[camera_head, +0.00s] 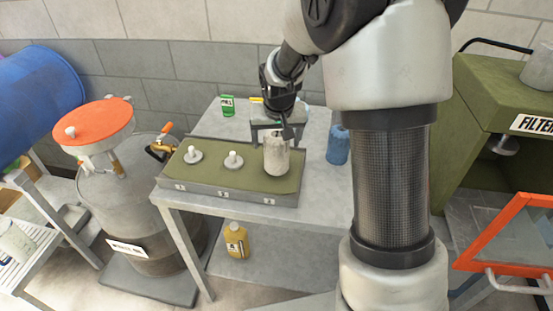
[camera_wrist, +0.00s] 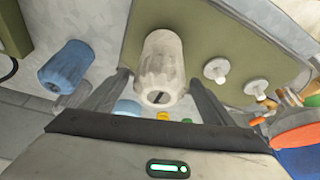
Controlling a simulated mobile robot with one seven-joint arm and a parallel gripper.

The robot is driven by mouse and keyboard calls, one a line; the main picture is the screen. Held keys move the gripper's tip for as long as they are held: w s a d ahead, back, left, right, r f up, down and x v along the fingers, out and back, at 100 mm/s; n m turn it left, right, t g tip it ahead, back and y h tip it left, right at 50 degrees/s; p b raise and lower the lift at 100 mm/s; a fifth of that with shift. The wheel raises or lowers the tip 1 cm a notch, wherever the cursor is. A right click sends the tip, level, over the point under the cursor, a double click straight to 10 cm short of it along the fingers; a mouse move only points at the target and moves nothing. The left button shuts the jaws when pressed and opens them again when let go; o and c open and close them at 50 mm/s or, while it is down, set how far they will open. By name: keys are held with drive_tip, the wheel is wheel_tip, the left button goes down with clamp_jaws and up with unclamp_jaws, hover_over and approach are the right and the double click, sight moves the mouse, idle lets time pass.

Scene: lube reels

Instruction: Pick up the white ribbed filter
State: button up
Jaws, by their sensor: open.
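The white ribbed filter (camera_head: 277,155) stands upright at the right end of the green-topped tray (camera_head: 240,185) on the grey table. In the wrist view the white filter (camera_wrist: 162,68) lies ahead, between my two spread fingers. My gripper (camera_head: 285,126) is open just above and behind the filter in the head view. It also shows in the wrist view (camera_wrist: 160,90), with a finger on each side of the filter. I cannot tell whether either finger touches it.
A blue filter (camera_head: 338,145) stands right of the tray. Two white posts (camera_head: 193,154) stick up from the tray's left part. A green box (camera_head: 227,106) is at the table's back. A drum with an orange lid (camera_head: 105,122) is left; a green cabinet (camera_head: 500,90) is right.

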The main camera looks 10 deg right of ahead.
drive_tip(key=c, duration=1.6)
drive_tip(key=shift+c, duration=0.2)
